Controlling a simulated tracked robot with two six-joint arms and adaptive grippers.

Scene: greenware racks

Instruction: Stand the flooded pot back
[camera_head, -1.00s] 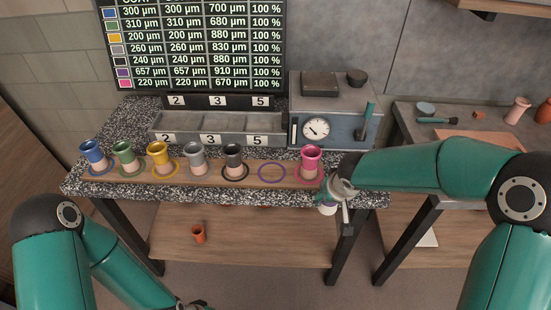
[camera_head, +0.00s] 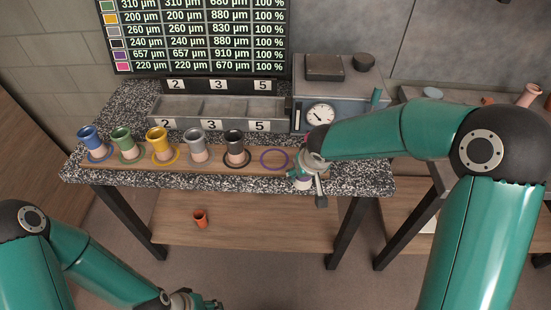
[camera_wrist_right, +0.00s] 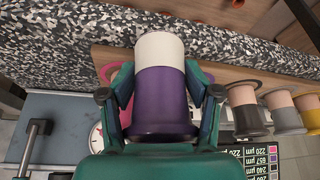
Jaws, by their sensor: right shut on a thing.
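The purple pot (camera_wrist_right: 163,95), with a purple glazed part and a bare cream end, is gripped between the two fingers of my right gripper (camera_wrist_right: 160,100). In the head view my right gripper (camera_head: 306,170) is over the front edge of the speckled bench, just right of the empty purple ring (camera_head: 274,159). There the pot is mostly hidden by the gripper. The purple ring lies on the wooden strip (camera_head: 255,168) between the black pot (camera_head: 236,147) and my right gripper. My left gripper (camera_head: 192,302) is low at the bottom edge, away from the bench; its fingers are unclear.
Blue (camera_head: 88,138), green (camera_head: 122,140), yellow (camera_head: 158,142) and grey (camera_head: 196,143) pots stand on their rings in the row. The pink pot is almost hidden behind my right arm. A numbered grey trough (camera_head: 215,110) and a gauge box (camera_head: 320,116) stand behind.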

